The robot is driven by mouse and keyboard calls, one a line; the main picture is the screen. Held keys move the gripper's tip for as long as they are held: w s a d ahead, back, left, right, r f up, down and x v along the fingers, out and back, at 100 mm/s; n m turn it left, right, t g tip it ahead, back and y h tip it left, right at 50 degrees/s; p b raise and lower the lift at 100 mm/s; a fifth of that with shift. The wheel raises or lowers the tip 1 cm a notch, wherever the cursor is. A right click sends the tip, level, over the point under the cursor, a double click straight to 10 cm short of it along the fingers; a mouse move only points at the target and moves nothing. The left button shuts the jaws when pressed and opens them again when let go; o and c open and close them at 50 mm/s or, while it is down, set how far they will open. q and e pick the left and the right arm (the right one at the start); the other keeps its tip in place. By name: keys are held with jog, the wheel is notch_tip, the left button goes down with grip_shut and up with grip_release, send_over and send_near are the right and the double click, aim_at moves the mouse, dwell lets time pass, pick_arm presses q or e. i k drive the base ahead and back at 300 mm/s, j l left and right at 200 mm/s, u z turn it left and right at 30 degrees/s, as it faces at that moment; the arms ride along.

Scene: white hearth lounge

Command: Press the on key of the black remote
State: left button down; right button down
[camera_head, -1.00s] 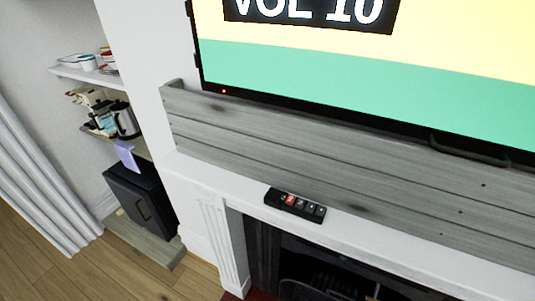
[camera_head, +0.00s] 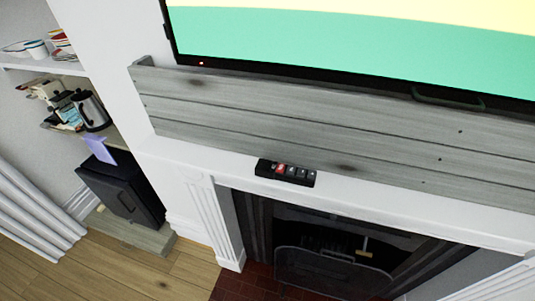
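The black remote (camera_head: 286,173) lies on the white mantel shelf (camera_head: 380,207), against the foot of the grey wooden board. It has a red key (camera_head: 280,169) near its left part and several dark grey keys with pale marks in a row. The marks are too small to read. Neither of my grippers shows in the head view.
A television (camera_head: 350,50) that is lit stands above the grey wooden board (camera_head: 300,118). Below the mantel is a fireplace with a dark screen (camera_head: 333,271). At left, shelves hold bowls and a kettle (camera_head: 91,110), with a black box (camera_head: 122,187) below. The mantel beside the remote is clear.

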aim_at(281, 167)
jog(key=j, duration=0.7)
jog(key=k+j+z, duration=0.1)
jog(key=j, duration=0.6)
jog(key=k+j, duration=0.15)
jog(key=j, duration=0.55)
jog(key=i+j+z, duration=0.05)
